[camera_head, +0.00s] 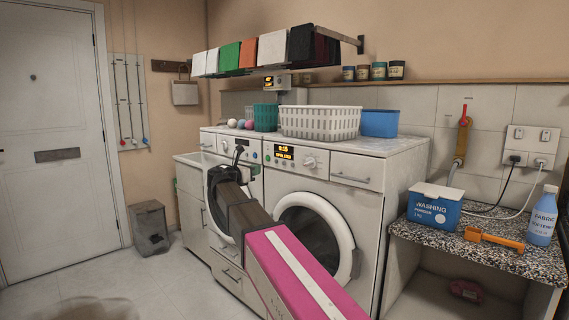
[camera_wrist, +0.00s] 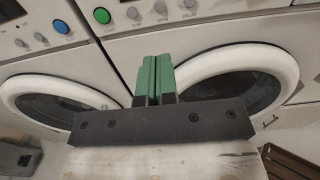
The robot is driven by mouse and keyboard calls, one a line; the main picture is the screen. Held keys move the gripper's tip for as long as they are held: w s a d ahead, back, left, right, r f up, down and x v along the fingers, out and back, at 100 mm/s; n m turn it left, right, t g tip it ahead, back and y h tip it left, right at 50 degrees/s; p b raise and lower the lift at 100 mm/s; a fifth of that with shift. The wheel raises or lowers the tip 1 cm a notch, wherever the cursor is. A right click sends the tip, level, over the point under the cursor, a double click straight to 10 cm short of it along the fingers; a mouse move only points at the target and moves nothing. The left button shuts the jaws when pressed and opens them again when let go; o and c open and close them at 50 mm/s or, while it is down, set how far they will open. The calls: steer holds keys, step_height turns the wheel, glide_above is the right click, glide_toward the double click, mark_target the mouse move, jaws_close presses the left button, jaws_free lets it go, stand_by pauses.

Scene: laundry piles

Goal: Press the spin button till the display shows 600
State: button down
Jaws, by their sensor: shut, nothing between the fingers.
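Two white front-loading machines stand side by side. The right machine (camera_head: 344,186) has a lit display (camera_head: 284,152) with yellow characters; the top line looks like 0:15, and the lower line is too small to read. My gripper (camera_head: 239,151) is shut and empty in front of the control panels, near where the machines meet. In the wrist view its green fingers (camera_wrist: 154,68) point up towards a row of small labelled buttons (camera_wrist: 161,8), apart from them as far as I can tell.
A green button (camera_wrist: 102,15) and a blue button (camera_wrist: 62,26) are left of the row. The round door (camera_head: 314,232) bulges below the panel. A white basket (camera_head: 320,121) stands on top, under a rack of cloths (camera_head: 248,53). A speckled counter (camera_head: 480,255) is at right.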

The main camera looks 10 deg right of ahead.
mark_target(283, 163)
stand_by(0.3)
steer(key=x, duration=1.4)
